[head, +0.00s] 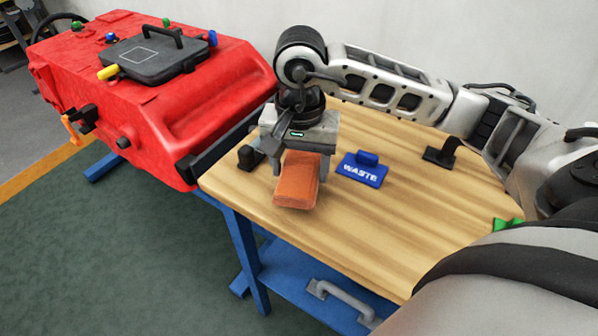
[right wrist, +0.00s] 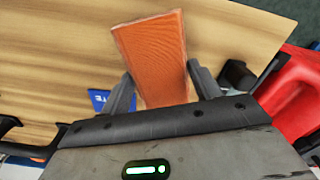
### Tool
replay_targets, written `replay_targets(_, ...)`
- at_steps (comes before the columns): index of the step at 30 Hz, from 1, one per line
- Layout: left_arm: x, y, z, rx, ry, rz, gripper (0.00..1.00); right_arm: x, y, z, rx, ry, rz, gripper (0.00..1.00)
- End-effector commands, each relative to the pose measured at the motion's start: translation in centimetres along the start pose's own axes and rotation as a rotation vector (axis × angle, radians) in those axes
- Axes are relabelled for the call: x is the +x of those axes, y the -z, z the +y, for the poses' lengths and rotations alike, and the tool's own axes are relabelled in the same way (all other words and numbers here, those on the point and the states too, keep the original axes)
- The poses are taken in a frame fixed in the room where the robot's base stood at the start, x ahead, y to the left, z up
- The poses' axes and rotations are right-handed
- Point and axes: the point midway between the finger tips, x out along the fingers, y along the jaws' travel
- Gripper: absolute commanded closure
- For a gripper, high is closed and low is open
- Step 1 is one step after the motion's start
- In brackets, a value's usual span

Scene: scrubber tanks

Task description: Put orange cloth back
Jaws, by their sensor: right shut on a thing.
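The folded orange cloth (head: 297,180) is at the left part of the wooden table top (head: 400,220), near its front edge. My right gripper (head: 298,160) comes down over it from above and is shut on it. In the right wrist view the orange cloth (right wrist: 155,55) sticks out between the two fingers of my right gripper (right wrist: 158,85). I cannot tell whether the cloth touches the table. My left gripper is not in view.
A blue WASTE sign (head: 362,170) stands right of the cloth. Black holders stand at the left (head: 250,157) and back right (head: 443,152). A green object (head: 507,223) is at the right. A red tank (head: 180,110) stands left of the table.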

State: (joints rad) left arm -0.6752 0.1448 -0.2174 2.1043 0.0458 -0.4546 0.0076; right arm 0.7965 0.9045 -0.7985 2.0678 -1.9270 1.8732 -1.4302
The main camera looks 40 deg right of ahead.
Motion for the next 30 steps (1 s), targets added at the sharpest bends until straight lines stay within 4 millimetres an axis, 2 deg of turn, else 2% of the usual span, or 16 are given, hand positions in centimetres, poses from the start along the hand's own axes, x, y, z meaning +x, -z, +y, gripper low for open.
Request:
replay_targets(3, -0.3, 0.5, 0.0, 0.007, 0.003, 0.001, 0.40, 1.7, -0.1, 0.0, 0.000, -0.004, -0.006, 0.66)
replay_targets(6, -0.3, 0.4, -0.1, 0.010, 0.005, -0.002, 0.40, 2.5, -0.1, -0.1, 0.000, -0.001, -0.004, 0.66)
replay_targets(17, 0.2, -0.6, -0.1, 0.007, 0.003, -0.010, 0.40, 3.1, -0.1, -0.1, -0.001, 0.000, -0.002, 0.66)
replay_targets(18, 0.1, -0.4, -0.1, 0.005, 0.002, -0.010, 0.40, 2.9, -0.1, -0.1, -0.001, 0.000, -0.002, 0.29)
replay_targets(20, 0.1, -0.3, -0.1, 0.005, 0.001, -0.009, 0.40, 2.9, -0.1, -0.1, -0.001, -0.001, -0.002, 0.16)
replay_targets(30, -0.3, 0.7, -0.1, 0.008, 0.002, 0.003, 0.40, 2.5, -0.1, -0.1, 0.000, -0.001, -0.003, 0.16)
